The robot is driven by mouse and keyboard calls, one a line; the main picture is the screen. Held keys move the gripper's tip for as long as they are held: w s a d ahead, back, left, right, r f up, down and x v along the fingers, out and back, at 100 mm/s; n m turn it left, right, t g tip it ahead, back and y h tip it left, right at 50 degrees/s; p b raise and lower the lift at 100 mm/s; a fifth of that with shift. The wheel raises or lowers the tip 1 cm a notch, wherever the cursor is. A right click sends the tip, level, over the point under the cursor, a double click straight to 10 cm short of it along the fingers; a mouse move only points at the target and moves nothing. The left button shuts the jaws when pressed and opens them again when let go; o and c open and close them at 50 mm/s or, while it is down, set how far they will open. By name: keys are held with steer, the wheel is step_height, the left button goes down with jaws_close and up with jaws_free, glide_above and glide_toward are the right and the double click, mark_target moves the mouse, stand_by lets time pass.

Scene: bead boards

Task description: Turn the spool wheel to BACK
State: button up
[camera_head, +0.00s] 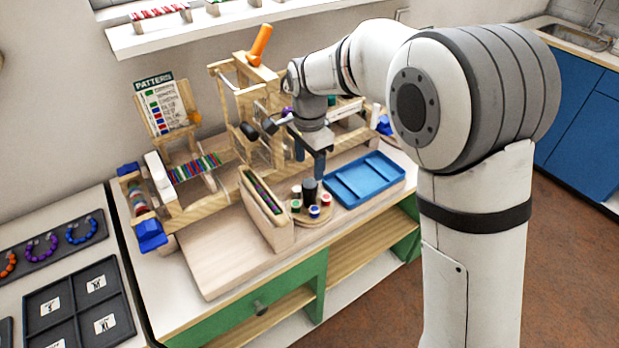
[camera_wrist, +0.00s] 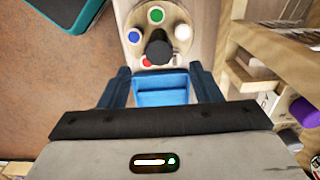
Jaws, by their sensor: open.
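The spool wheel (camera_head: 305,216) is a round wooden disc carrying white, green, blue and red spools around an upright black knob (camera_head: 310,188). It sits on the bench between a wooden slotted box and a blue tray. In the wrist view the wheel (camera_wrist: 173,17) and its black knob (camera_wrist: 159,52) lie beyond my fingertips. My gripper (camera_head: 310,160) points down above the bench, behind the wheel and apart from the knob. In the wrist view my gripper (camera_wrist: 161,86) is open, with only the tray showing below between its fingers. No BACK marking is readable.
The blue tray (camera_head: 345,190) is close right of the wheel; the slotted box (camera_head: 279,238) is close left. A wooden frame with an orange handle (camera_head: 259,45) stands behind. Bare bench board (camera_head: 222,255) lies at front left. A purple cylinder (camera_wrist: 303,112) is at right in the wrist view.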

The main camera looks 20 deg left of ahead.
mark_target(310, 183)
step_height(310, 183, down, 6)
steer(key=shift+d+f, duration=0.1)
steer(key=shift+f, duration=0.1)
steer(key=c, duration=1)
